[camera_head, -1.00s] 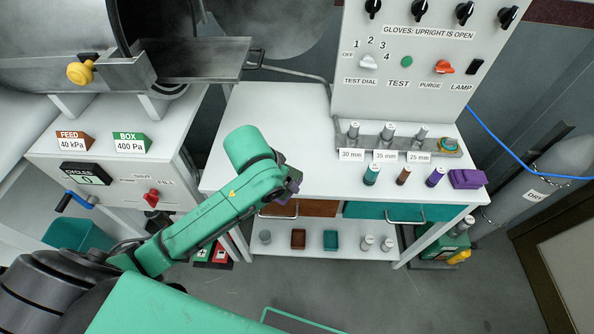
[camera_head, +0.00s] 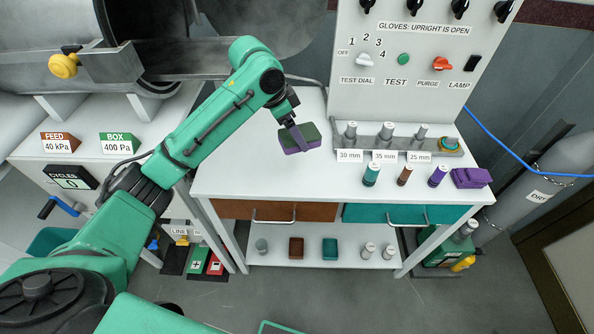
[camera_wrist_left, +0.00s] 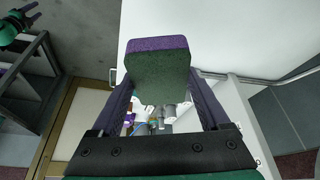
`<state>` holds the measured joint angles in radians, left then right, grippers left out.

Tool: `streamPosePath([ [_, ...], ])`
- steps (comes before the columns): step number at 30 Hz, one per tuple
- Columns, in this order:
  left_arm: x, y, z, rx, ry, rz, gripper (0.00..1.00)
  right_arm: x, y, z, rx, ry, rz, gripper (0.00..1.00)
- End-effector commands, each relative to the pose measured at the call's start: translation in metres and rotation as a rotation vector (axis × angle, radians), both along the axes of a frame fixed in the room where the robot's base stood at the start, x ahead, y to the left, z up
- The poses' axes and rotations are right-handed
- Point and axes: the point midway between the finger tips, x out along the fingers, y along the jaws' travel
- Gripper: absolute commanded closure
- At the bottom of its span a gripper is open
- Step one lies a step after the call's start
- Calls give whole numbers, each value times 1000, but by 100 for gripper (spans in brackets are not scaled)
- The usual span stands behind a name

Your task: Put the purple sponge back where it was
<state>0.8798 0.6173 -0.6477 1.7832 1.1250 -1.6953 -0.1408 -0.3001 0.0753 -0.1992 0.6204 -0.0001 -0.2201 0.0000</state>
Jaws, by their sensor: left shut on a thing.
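My left gripper (camera_head: 294,125) is shut on a purple sponge (camera_head: 301,146) with a dark green face. It holds the sponge over the left back part of the white table (camera_head: 250,170), apparently clear of the top. In the left wrist view the sponge (camera_wrist_left: 158,68) sticks out between the two dark fingers and hides part of the scene behind it.
A metal rack (camera_head: 390,137) with steel cylinders stands at the table's back, below the control panel (camera_head: 420,90). Teal (camera_head: 371,174) and brown (camera_head: 404,174) cylinders stand before it. A metal ledge and chamber (camera_head: 215,50) lie back left. The table's left front is clear.

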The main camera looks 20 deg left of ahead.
Motion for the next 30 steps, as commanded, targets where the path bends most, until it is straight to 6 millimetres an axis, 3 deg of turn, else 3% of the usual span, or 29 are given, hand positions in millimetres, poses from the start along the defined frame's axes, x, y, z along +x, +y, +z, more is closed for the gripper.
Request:
streamPosePath([
  [6,-1,1,-71,1,3,2,73,0,0,7,0,-1,1,50],
  [15,0,0,-125,0,2,3,73,0,-2,11,-2,0,3,50],
  [18,0,0,-137,-1,-1,2,73,0,-3,12,-4,-1,3,50],
  [26,0,0,-138,-1,-2,3,73,0,-4,11,-5,0,4,50],
  [27,0,0,-138,0,-3,3,9,0,-4,11,-5,0,4,50],
  [28,0,0,-138,0,-3,3,0,0,-4,11,-5,0,4,50],
  [30,0,0,-138,-1,-2,3,0,0,-4,11,-5,0,4,50],
])
